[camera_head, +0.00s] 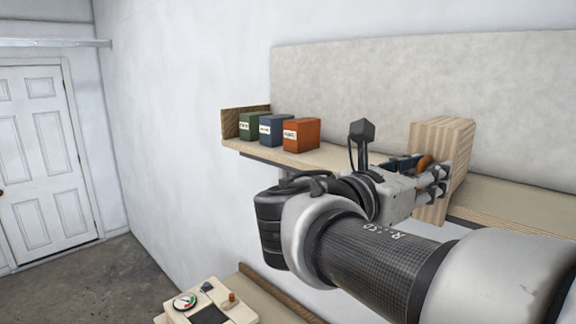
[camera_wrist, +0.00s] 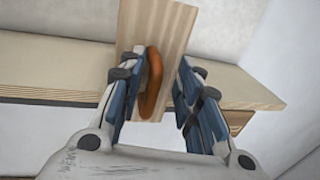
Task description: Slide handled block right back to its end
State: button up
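The handled block (camera_head: 456,150) is a tall light-wood block with striped grain, standing upright on the shelf in the head view. Its orange-brown handle (camera_head: 424,163) shows beside my gripper (camera_head: 432,182). In the wrist view the block (camera_wrist: 172,30) stands straight ahead, with the handle (camera_wrist: 152,84) on its near face. My gripper (camera_wrist: 163,76) is open around the handle, one finger on each side. The handle lies close to the left finger, with a clear gap to the right one. I cannot tell whether the left finger touches it. My arm hides part of the shelf.
The shelf (camera_head: 330,157) runs along the wall, with a wooden end board (camera_head: 232,123) at left. Green (camera_head: 247,127), blue (camera_head: 272,131) and orange (camera_head: 301,135) labelled boxes stand beside it. Bare shelf shows right of the block. A panel with a gauge (camera_head: 185,301) sits below.

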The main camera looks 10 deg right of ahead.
jog(key=shift+w, duration=0.1)
jog(key=v, duration=1.2)
jog(key=shift+d, duration=0.1)
